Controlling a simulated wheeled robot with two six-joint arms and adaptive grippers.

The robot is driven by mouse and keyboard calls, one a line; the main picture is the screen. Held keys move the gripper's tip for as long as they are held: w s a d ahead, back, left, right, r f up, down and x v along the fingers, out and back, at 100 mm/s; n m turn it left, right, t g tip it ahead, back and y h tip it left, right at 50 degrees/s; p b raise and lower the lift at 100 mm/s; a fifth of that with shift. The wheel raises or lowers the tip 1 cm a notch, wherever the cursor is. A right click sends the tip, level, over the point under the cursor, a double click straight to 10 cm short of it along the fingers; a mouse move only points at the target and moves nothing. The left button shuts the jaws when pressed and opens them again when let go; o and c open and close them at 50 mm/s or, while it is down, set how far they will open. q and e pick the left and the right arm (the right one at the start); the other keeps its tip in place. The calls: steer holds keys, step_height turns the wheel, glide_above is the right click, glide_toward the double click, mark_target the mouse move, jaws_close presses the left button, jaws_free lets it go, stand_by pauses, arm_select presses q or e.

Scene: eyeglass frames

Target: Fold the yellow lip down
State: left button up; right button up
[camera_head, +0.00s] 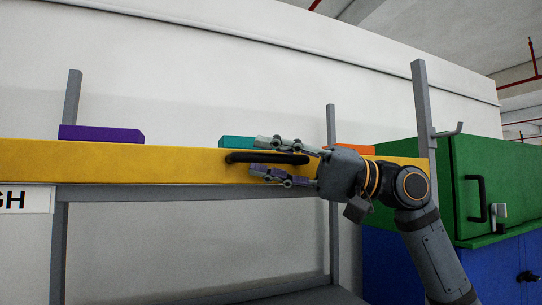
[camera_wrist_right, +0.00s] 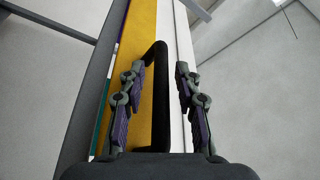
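The yellow lip (camera_head: 150,163) is a long board standing upright along the front edge of a grey shelf; it also shows in the wrist view (camera_wrist_right: 139,35). A black bar handle (camera_head: 240,157) is fixed to its face, and in the wrist view the handle (camera_wrist_right: 161,90) lies between my fingers. My right gripper (camera_head: 262,156) is open, with one finger above the handle and one below. In the wrist view its fingers (camera_wrist_right: 157,75) stand apart, with a gap between the handle and the right-hand finger. My left gripper is not in view.
Purple (camera_head: 100,134), teal (camera_head: 236,141) and orange (camera_head: 348,149) items show above the lip, their lower parts hidden. Grey posts (camera_head: 420,100) rise behind it. A green cabinet (camera_head: 490,180) on a blue one (camera_head: 395,265) stands at right. A lower shelf (camera_head: 300,296) lies beneath.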

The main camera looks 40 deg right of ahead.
jaws_close()
